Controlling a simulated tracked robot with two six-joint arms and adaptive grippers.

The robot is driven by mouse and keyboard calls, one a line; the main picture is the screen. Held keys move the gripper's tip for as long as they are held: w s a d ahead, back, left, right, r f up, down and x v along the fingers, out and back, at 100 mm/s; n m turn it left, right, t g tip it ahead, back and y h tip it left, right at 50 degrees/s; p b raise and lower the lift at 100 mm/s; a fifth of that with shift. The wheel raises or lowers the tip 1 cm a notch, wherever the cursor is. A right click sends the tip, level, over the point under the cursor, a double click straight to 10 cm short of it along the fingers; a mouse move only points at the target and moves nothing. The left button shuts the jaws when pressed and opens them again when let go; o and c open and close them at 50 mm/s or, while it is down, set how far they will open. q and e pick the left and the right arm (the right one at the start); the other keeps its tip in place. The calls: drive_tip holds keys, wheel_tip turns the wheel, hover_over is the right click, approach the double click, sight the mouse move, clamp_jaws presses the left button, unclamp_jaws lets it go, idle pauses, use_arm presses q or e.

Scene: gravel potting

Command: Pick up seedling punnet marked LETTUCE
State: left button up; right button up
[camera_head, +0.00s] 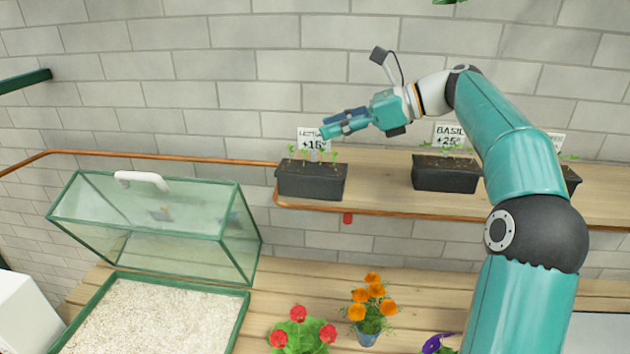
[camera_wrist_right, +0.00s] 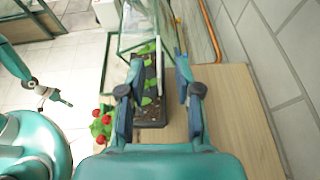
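The punnet marked LETTUCE (camera_head: 312,182) is a black trough of small green seedlings at the left end of the wooden shelf. Its white label (camera_head: 310,139) is partly covered by my right gripper. My right gripper (camera_head: 325,131) hovers above the punnet in the head view. In the right wrist view, my right gripper (camera_wrist_right: 160,72) is open and empty, its fingers apart, with the punnet (camera_wrist_right: 151,115) seen between and beyond them. A small gripper on my left arm (camera_wrist_right: 55,97) shows at the left of the wrist view, too small to judge.
The BASIL punnet (camera_head: 445,174) stands farther right on the shelf (camera_head: 385,190), with another partly hidden behind my arm. Below are a glass case (camera_head: 160,225), a gravel tray (camera_head: 243,310), red flowers (camera_head: 300,335) and orange flowers (camera_head: 373,296). Shelf between the punnets is clear.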

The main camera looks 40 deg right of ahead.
sight(302, 134)
drive_tip(key=shift+x, duration=3.5)
drive_tip(key=shift+r, duration=0.25)
clamp_jaws()
